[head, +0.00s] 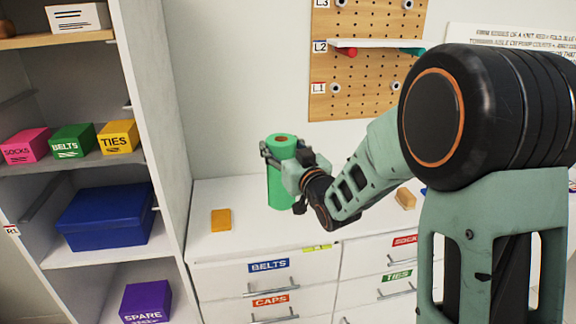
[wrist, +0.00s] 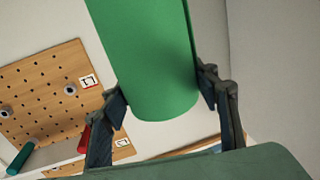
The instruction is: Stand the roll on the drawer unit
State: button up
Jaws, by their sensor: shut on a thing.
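The green roll (head: 281,183) is upright, with a brown core showing at its top end. It is over the top of the white drawer unit (head: 335,235); I cannot tell whether its lower end touches the surface. My gripper (head: 284,153) is shut on the roll, around its upper part, and hides some of its right side. In the wrist view, the two fingers press on opposite sides of the roll (wrist: 150,55).
An orange block (head: 221,219) lies left of the roll on the unit, and a tan object (head: 405,198) lies right. The open wardrobe (head: 160,130) stands close on the left. A pegboard (head: 350,85) with a small white shelf (head: 375,43) hangs behind.

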jog(key=w+f, duration=0.4)
jog(key=f, duration=0.4)
jog(key=shift+w+d+f, duration=0.3)
jog(key=shift+f+b, duration=0.2)
jog(key=shift+b, duration=0.15)
jog(key=o, duration=1.9)
jog(key=shift+c, duration=0.2)
jog(key=shift+r, duration=0.1)
jog(key=v, duration=1.2)
